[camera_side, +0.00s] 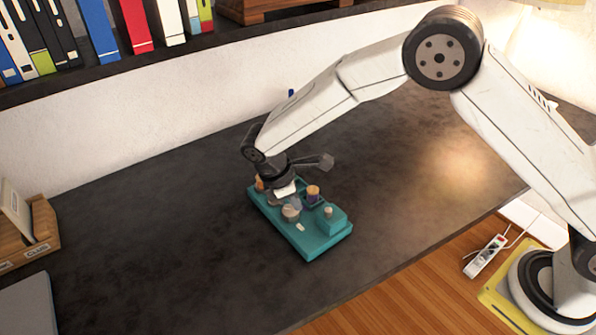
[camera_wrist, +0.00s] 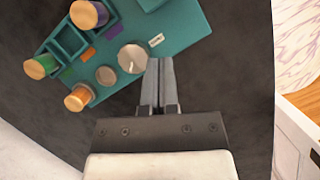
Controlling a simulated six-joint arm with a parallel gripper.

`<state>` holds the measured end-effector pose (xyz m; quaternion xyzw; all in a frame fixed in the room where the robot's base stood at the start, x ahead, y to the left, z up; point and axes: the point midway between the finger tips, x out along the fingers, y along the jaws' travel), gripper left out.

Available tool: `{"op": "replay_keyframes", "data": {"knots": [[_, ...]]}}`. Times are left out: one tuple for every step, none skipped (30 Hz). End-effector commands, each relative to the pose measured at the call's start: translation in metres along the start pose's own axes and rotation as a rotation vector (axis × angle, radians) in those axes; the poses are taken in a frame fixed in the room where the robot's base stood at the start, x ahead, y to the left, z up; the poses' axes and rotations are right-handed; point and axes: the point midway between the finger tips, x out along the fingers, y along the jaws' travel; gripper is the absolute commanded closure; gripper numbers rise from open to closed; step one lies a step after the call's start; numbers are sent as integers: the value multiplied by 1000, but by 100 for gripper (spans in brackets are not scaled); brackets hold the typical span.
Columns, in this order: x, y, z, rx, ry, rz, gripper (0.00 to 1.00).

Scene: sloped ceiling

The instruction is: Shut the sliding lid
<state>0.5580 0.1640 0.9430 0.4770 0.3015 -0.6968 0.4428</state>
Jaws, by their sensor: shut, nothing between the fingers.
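A teal board (camera_side: 300,237) lies on the dark desk under my gripper (camera_side: 295,203); it also shows in the wrist view (camera_wrist: 188,30). A raised teal block (camera_side: 332,223) with a small tan peg (camera_side: 328,211) stands near its right end; this may be the sliding lid, but I cannot tell. A round beige dial (camera_wrist: 132,58) and a white label (camera_wrist: 156,40) sit on the board. In the wrist view, my gripper (camera_wrist: 160,62) is shut and empty, its fingertips beside the dial and over the board's edge. Contact with the board cannot be told.
Wooden-topped cylinders stand on the board: a purple one (camera_wrist: 88,14), an orange one (camera_wrist: 78,97) and another (camera_wrist: 40,66), near open square compartments (camera_wrist: 70,39). A wooden holder (camera_side: 32,232) is at the far left; a power strip (camera_side: 485,256) is at right. Desk around the board is clear.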

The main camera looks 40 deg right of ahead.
Motion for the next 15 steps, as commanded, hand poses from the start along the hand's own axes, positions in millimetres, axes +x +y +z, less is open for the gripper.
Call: {"op": "replay_keyframes", "data": {"knots": [[-10,0,-1,0,2,2,100],[-15,0,-1,-1,2,2,100],[-22,0,0,-1,2,2,100],[-27,0,-1,-2,3,3,100],[-32,0,-1,-2,2,3,100],[-38,0,-1,-2,2,3,100],[-42,0,-1,-2,2,2,100],[-46,0,0,-2,1,2,100],[-52,0,-1,-2,2,2,100],[-55,0,-1,-2,2,2,100],[-58,0,0,-1,1,1,100],[-61,0,0,-1,1,1,100],[-64,0,0,-1,1,1,100],[-66,0,0,-1,1,1,100],[-68,0,0,-1,0,0,100]]}}
